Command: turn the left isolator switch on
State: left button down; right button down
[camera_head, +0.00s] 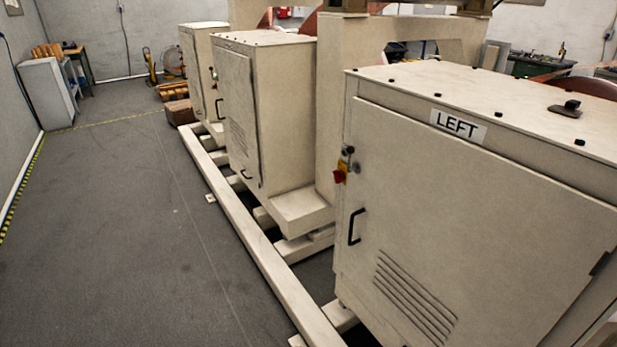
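The left cabinet (500,210) is a large cream metal box on the right side of the head view, with a white "LEFT" label (458,126) on its upper edge. The left isolator switch (340,173) is a small red and yellow rotary switch on the upper left of the cabinet's front. It is small, and I cannot tell its on or off position. A dark round fitting (348,151) sits just above it. A black door handle (355,227) is below it. Neither of my grippers shows in the view.
Two more cream cabinets (240,120) (195,75) stand farther back along the same row. A long cream beam (250,238) runs along the floor in front of the cabinets. The grey floor (110,230) on the left is clear. A grey cabinet (45,95) stands at the far left wall.

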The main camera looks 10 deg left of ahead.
aim_at(338, 176)
jog(key=i+j+z, duration=0.1)
jog(key=j, duration=0.3)
jog(key=i+j, duration=0.25)
jog(key=j, duration=0.15)
jog(key=i+j+z, duration=0.15)
jog(key=j, duration=0.25)
jog(key=i+j, duration=0.2)
jog(key=j, duration=0.25)
jog(key=i+j+z, duration=0.15)
jog(key=j, duration=0.25)
jog(key=i+j+z, duration=0.1)
jog(key=j, duration=0.35)
jog(key=i+j, duration=0.1)
jog(key=j, duration=0.35)
jog(key=i+z, duration=0.05)
